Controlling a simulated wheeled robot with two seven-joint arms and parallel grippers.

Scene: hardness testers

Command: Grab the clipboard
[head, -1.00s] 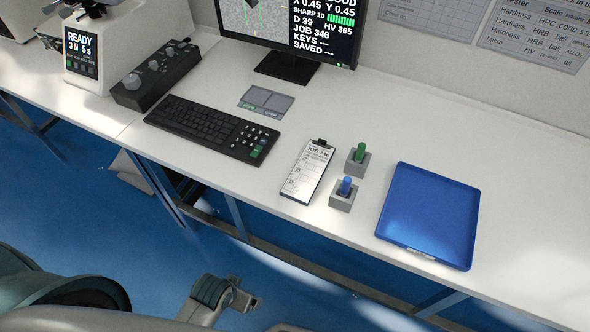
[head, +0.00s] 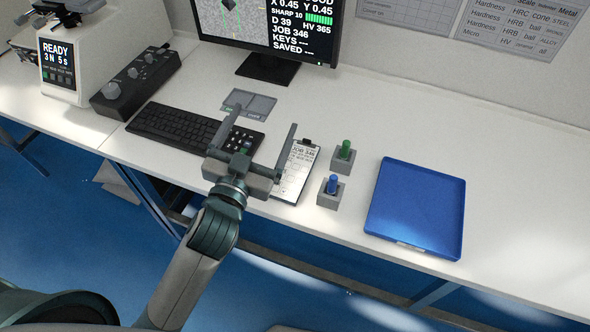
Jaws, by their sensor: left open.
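The clipboard (head: 299,167) lies flat on the white table, with a black clip at its far end and a printed sheet headed with a job number. My left gripper (head: 262,126) is open and empty, its two fingers pointing away from me. It is over the front of the table, just left of the clipboard. Its right finger and body cover part of the clipboard's left edge. I cannot tell how high the gripper is above the table. My right gripper is not in view.
Right of the clipboard stand two grey blocks, one with a green peg (head: 345,150) and one with a blue peg (head: 333,184). A blue tray (head: 416,208) lies further right. The keyboard (head: 180,127), a grey pad (head: 262,105) and the monitor stand (head: 268,68) are left and behind.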

